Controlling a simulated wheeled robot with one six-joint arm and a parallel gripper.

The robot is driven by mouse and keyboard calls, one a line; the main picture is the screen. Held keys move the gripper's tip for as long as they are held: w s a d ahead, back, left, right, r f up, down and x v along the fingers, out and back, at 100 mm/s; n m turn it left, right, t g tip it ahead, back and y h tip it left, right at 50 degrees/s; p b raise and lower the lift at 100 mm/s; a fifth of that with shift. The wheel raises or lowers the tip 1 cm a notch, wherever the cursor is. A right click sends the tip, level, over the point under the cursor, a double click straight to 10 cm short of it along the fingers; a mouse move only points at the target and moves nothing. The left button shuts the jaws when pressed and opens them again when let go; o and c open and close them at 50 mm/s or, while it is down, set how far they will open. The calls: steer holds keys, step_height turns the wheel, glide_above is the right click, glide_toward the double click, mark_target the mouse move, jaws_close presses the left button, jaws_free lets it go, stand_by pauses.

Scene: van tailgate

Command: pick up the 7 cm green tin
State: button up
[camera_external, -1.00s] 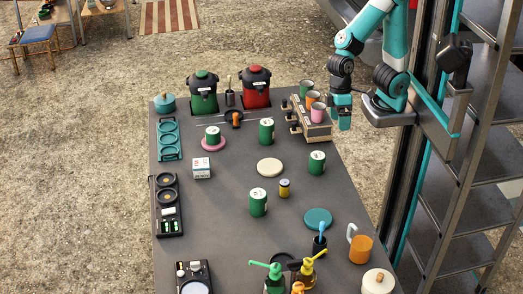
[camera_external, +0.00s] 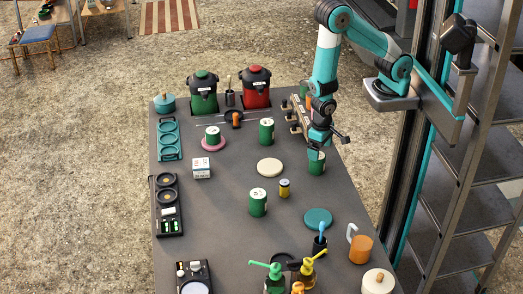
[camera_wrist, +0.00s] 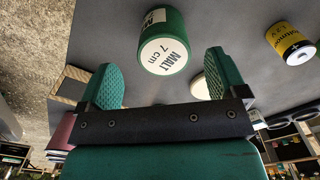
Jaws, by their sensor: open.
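A green tin (camera_external: 317,168) with a white lid stands upright on the grey table, right of the cream disc. In the wrist view, a green tin (camera_wrist: 165,48) has a lid reading "MALT 7 cm", ahead of and between my finger tips. My gripper (camera_external: 317,149) is just above the tin in the outside view, pointing down. Its fingers (camera_wrist: 161,80) are open with nothing between them. Other green tins stand at the back middle (camera_external: 267,132), on a pink coaster (camera_external: 213,143), and at the centre (camera_external: 258,203); their labels are too small to read from outside.
A wooden rack (camera_external: 300,118) with cups is close behind my arm, partly hidden.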

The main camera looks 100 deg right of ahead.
mark_target(318, 163)
steer(key=shift+w+f+p, duration=0.15)
steer(key=shift+f+p, duration=0.3)
steer(key=shift+f, duration=1.3)
steer(key=shift+w+f+p, duration=0.1)
steer(key=shift+f+p, duration=0.35)
steer(key=shift+f, duration=1.25)
steer(key=shift+c, duration=0.5)
steer(key=c, duration=1)
